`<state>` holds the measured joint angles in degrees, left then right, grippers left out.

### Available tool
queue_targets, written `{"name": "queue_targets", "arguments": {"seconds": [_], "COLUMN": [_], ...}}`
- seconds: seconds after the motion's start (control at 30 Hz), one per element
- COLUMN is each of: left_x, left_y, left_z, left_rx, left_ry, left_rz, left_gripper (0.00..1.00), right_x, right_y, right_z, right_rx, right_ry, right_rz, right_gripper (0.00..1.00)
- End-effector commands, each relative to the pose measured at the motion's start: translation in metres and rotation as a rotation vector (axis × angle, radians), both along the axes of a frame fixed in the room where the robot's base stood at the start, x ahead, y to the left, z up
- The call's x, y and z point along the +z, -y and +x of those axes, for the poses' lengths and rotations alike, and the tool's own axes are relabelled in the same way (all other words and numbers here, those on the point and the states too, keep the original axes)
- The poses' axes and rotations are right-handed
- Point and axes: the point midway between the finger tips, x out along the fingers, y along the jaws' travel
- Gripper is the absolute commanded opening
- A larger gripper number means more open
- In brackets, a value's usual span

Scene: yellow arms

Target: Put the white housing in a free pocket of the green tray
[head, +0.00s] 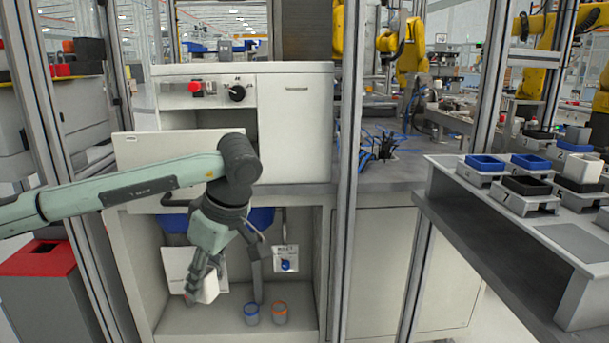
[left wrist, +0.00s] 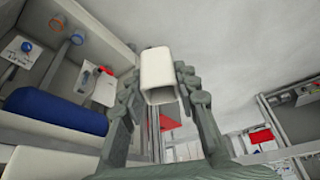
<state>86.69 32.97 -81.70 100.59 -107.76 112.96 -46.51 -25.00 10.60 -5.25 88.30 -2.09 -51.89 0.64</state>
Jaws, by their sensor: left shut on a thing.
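The white housing (left wrist: 157,66) is a hollow, squared white piece held between the two fingers of my left gripper (left wrist: 160,82) in the left wrist view. In the head view the housing (head: 209,287) shows low at the left, partly covered by my left gripper (head: 204,282), which points down in front of the open lower bay of the cabinet. The gripper is shut on the housing, which is off any surface as far as I can see. I make out no green tray in either view. My right gripper is not in view.
A white cabinet (head: 296,130) stands ahead. Its lower bay holds a blue-rimmed cup (head: 251,314), an orange-rimmed cup (head: 280,314) and a hanging card (head: 286,259). A grey bench (head: 470,225) at right carries blue and black trays. A red-topped bin (head: 38,258) stands left.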

Motion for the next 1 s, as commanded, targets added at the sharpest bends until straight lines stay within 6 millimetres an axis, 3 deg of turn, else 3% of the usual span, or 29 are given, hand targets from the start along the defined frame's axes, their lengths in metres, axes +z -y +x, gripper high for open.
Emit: {"name": "queue_targets", "arguments": {"seconds": [0.1,0.3,0.43,0.6,0.67,0.9,1.0], "left_x": [-0.030,-0.061,-0.071,-0.077,-0.077,-0.078,-0.077], "left_y": [-0.009,-0.015,-0.015,-0.011,0.000,0.076,0.094], "left_z": [-0.018,-0.043,-0.055,-0.062,-0.062,-0.061,-0.063], "left_rx": [-0.331,-0.836,-1.055,-1.203,-1.226,-1.238,-1.234], "left_ry": [-0.003,0.001,0.003,0.004,0.006,0.004,0.003], "left_rz": [-0.001,0.000,0.001,0.000,-0.005,-0.011,-0.002], "left_gripper": [0.08,0.08,0.08,0.08,0.08,0.08,0.08], "right_x": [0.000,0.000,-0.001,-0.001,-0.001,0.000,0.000], "right_y": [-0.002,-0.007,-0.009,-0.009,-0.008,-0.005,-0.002], "right_z": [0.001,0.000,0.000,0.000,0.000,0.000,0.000], "right_rx": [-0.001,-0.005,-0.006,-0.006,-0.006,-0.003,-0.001], "right_ry": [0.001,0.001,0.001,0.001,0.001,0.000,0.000], "right_rz": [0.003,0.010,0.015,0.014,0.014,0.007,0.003], "right_gripper": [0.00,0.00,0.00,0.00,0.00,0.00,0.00]}}
